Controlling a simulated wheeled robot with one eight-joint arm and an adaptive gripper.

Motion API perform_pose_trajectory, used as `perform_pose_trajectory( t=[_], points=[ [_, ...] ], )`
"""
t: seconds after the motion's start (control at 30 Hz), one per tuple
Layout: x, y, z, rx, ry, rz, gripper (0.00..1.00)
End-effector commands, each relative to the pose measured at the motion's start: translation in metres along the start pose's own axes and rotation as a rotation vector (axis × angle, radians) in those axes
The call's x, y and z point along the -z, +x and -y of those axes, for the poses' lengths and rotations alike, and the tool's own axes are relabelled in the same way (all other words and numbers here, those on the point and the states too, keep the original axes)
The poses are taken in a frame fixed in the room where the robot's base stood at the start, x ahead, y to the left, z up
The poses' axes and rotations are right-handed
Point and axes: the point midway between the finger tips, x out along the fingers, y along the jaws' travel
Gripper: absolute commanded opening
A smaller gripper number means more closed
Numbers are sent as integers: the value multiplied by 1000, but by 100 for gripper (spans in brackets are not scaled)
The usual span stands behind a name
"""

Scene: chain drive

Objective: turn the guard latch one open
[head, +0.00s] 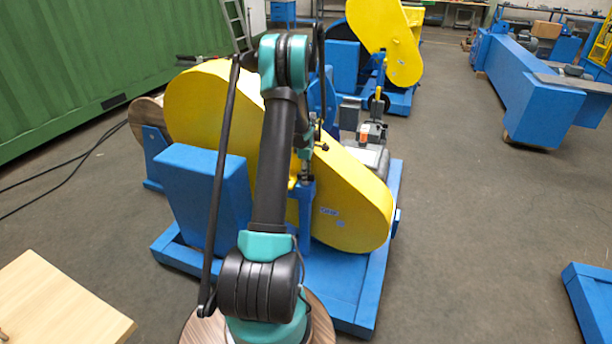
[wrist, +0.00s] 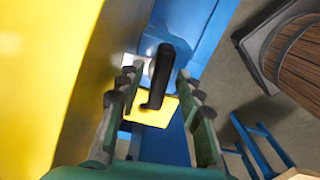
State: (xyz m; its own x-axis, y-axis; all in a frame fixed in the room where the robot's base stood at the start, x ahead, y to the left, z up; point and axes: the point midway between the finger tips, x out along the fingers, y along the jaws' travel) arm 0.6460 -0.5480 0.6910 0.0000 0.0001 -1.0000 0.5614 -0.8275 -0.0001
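The latch (wrist: 160,72) is a black bent handle in the middle of the wrist view, in front of a small yellow plate (wrist: 152,112) and blue metal. My gripper (wrist: 157,82) is open, with one finger to the left and one to the right of the latch. A gap shows on both sides, and I see no contact. How deep the latch sits between the fingers is hard to tell. The yellow chain guard (head: 345,200) stands on the blue machine frame (head: 340,300) in the head view. There my arm hides most of the gripper and latch area.
The yellow guard wall (wrist: 45,70) is close on the left in the wrist view. A wooden drum (wrist: 300,55) stands at the right. In the head view, a blue box (head: 200,195) is left of my arm, and a light wooden tabletop (head: 60,305) is lower left.

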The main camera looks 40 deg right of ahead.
Motion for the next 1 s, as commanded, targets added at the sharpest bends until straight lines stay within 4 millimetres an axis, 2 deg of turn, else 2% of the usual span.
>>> perform_pose_trajectory(
  t=[0.2,0.5,0.67,1.0],
  points=[
    [0,0,0,0,0,0,35],
    [0,0,0,0,0,0,0],
    [0,0,0,0,4,0,0],
    [0,0,0,0,135,0,0]
  ],
)
